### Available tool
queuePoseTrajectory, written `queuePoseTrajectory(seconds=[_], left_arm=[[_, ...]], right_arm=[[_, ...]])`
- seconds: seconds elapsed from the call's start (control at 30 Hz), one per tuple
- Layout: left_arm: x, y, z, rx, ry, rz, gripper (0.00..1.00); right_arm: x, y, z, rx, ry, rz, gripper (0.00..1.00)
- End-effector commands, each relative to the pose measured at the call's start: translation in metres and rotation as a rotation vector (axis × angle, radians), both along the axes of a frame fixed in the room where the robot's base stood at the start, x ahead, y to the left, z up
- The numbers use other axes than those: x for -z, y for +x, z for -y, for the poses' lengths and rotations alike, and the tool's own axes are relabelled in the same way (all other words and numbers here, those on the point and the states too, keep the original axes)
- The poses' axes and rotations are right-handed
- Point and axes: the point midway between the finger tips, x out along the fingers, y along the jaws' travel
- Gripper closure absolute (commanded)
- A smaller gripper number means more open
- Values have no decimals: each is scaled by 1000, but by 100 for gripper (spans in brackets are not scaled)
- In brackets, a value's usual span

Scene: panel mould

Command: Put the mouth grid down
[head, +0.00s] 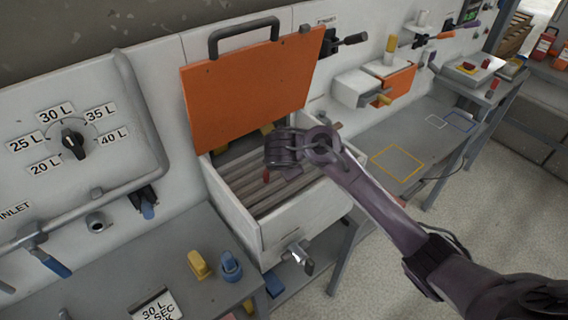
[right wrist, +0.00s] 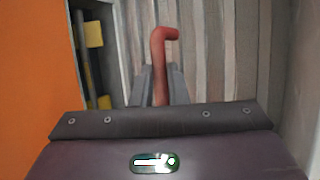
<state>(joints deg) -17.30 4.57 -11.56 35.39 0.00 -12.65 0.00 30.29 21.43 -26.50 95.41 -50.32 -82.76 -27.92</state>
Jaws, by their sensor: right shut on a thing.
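The grey slatted surface (head: 270,190) inside the open white box looks like the mouth grid; its slats also fill the right wrist view (right wrist: 225,60). My right gripper (head: 287,174) is over the box, pointing down at the slats. In the right wrist view its fingers (right wrist: 160,88) are shut on a red bent handle (right wrist: 161,60), which stands up in front of the slats. A bit of the red handle shows in the head view (head: 266,176). Whether the handle joins the slats is hidden. My left gripper is not in view.
The orange lid (head: 250,85) stands raised behind the white box (head: 285,228). A yellow part (head: 198,264) and a blue part (head: 231,266) stand on the grey bench at the front left. The bench to the right (head: 370,140) has clear room around a yellow outline.

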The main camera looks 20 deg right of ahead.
Motion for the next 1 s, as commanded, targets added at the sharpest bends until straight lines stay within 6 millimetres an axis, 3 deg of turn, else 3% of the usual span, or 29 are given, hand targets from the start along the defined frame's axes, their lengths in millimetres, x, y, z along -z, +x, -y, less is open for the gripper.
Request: queuePoseTrajectory(seconds=[0.87,0.9,1.0], left_arm=[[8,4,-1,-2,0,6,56],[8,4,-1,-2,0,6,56],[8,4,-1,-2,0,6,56]], right_arm=[[17,1,0,1,3,6,100],[19,0,0,1,1,2,82],[19,0,0,1,1,2,69]])
